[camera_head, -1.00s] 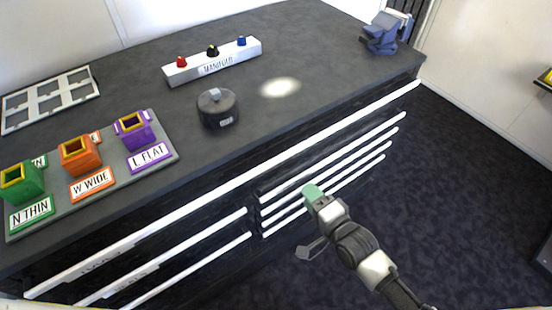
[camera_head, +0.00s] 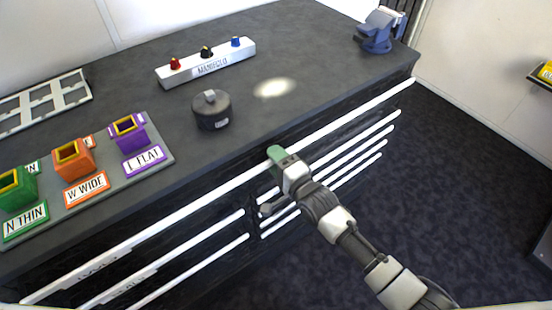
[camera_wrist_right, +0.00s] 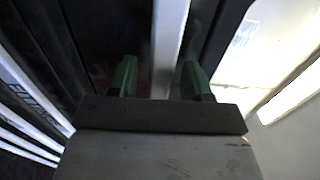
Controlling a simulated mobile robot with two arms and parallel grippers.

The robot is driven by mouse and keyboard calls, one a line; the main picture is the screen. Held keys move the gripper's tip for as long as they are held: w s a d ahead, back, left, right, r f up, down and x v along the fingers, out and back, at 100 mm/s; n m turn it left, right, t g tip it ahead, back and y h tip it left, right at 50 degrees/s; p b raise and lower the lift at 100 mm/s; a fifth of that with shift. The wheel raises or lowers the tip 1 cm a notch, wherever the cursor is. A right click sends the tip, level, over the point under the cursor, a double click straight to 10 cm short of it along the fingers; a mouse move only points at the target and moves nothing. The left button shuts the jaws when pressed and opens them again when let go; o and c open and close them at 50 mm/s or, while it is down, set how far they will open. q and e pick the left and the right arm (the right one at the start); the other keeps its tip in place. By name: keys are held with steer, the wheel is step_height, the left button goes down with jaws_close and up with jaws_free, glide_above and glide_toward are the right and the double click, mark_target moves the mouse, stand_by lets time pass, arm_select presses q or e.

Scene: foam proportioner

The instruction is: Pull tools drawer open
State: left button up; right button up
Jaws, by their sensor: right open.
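The workbench cabinet has a long white handle bar (camera_head: 190,208) along its top front, over the full width. A label below its left part is too blurred to read surely; I cannot confirm which drawer is the tools drawer. My right gripper (camera_head: 275,154) is at the middle of this bar, with a green fingertip against or just over it. In the right wrist view, the green fingers of my right gripper (camera_wrist_right: 159,65) are apart, with a white bar (camera_wrist_right: 168,45) between them, nearer the right finger. The drawer fronts look closed. My left gripper is out of view.
Shorter white handles lie below, left (camera_head: 200,238) and right (camera_head: 360,145). On the benchtop are a dark round canister (camera_head: 211,112), a manifold block (camera_head: 205,65), a nozzle tray (camera_head: 165,158) and a blue vise (camera_head: 377,35). Floor (camera_head: 455,180) at right is clear.

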steer(key=shift+c, duration=0.2)
jaws_close()
steer(key=p+v, duration=0.7)
steer(key=v, duration=1.7)
steer(key=shift+o, duration=0.2)
jaws_free()
